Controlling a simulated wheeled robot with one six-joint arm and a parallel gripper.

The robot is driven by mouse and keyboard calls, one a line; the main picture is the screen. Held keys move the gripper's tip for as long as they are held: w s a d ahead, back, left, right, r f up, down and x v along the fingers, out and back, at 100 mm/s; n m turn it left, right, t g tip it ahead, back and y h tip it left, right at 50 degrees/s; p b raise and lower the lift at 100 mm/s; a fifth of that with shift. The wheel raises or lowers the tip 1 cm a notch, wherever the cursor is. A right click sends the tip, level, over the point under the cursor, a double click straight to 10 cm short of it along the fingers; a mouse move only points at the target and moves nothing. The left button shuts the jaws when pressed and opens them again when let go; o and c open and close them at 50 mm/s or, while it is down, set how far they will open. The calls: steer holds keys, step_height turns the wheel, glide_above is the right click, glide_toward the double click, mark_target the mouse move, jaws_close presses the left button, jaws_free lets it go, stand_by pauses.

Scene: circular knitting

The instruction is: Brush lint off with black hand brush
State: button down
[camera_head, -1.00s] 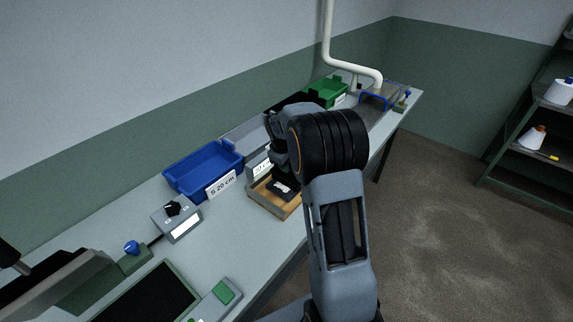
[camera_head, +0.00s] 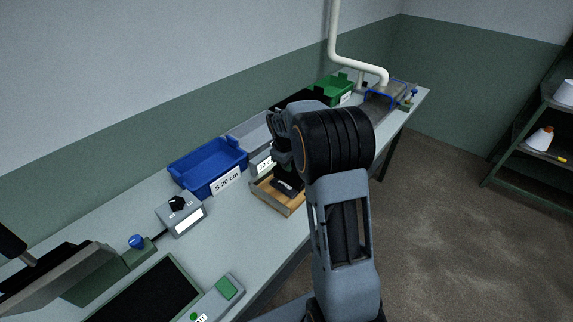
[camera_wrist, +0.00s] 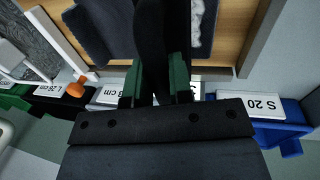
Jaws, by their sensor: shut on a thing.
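My gripper (camera_wrist: 155,85) has green fingers and is shut on a narrow black handle, which I take to be the black hand brush (camera_wrist: 149,40). The brush's bristles cannot be made out. The handle lies over a shallow wooden tray (camera_wrist: 232,25) with dark grey fabric-like pieces (camera_wrist: 105,28) on both sides of it. In the head view the wooden tray (camera_head: 268,198) stands on the bench, with a dark piece (camera_head: 287,184) inside. My arm hides much of the gripper there. Lint is too small to tell.
A blue bin (camera_head: 200,178) labelled S 20 cm stands left of the tray, against the wall. A grey bin (camera_head: 245,138) and a green bin (camera_head: 330,90) stand farther back. A control box with a black knob (camera_head: 182,214) is at the near left.

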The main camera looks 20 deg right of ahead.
steer(key=shift+w+d, duration=0.2)
steer(key=shift+d, duration=0.35)
steer(key=shift+a, duration=0.1)
steer(key=shift+s+a+f+b, duration=0.1)
steer(key=shift+s+a+b, duration=0.15)
steer(key=shift+a, duration=0.35)
steer(key=shift+s+a+f+b, duration=0.1)
steer(key=shift+s+a, duration=0.25)
steer(key=shift+a, duration=0.2)
steer(key=c, duration=1.6)
jaws_free()
jaws_close()
